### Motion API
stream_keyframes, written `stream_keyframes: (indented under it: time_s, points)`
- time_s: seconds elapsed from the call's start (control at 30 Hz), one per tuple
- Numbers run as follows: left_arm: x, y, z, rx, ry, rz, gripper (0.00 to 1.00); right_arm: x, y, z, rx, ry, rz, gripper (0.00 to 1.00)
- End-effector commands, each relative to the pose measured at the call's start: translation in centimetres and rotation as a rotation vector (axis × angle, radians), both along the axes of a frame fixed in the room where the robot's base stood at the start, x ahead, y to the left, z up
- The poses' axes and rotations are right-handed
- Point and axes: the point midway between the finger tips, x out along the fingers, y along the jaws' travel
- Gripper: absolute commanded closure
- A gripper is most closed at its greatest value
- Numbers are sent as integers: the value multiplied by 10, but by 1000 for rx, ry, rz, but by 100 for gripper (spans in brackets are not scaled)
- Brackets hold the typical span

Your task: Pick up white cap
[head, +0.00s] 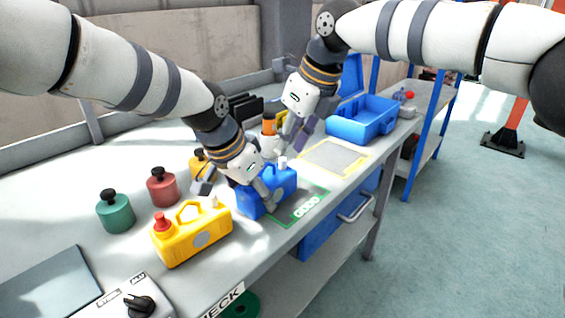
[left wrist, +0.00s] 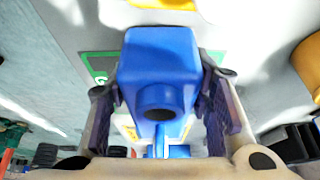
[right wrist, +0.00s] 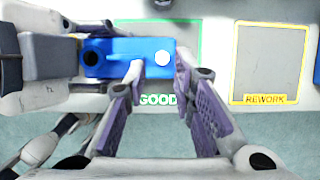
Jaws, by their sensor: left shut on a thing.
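The white cap (head: 282,162) sits on the blue jug (head: 284,183) at its right end. In the right wrist view the white cap (right wrist: 163,59) lies between and beyond the fingertips of my right gripper (right wrist: 160,70), which is open and empty above it. My left gripper (left wrist: 160,100) is shut on the blue jug (left wrist: 160,55), one finger on each side. A dark round opening (right wrist: 92,58) shows at the jug's other end. The jug is over the green-edged GOOD area (head: 308,206); I cannot tell whether it touches the table.
A yellow jug (head: 190,238) with a red cap stands in front on the left. Red (head: 162,188) and green (head: 115,212) knobbed weights are behind it. The yellow-edged REWORK area (right wrist: 270,62) is clear. A blue bin (head: 362,120) stands at the far end.

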Motion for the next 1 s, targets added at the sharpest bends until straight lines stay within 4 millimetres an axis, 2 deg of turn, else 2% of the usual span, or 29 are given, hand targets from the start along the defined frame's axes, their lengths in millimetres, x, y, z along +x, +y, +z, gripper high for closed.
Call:
stream_keyframes:
  time_s: [0.2,0.27,0.43,0.5,0.6,0.9,1.0]
  points:
    - [1,0,2,-2,-3,0,100,11,8,-36,-3,1,0,76]
    - [1,0,2,-2,-3,0,100,13,10,-42,-1,0,0,76]
    - [1,-1,2,-2,-5,1,100,14,10,-42,-1,-1,0,76]
    - [1,-1,2,-2,-5,1,100,14,10,-42,-1,-1,0,88]
    - [1,-1,2,-2,-5,1,100,14,10,-42,-1,-1,0,94]
    - [1,0,2,-2,-4,1,100,14,10,-41,-1,-1,-1,95]
    - [1,0,2,-2,-4,1,100,14,10,-31,-1,-3,-1,95]
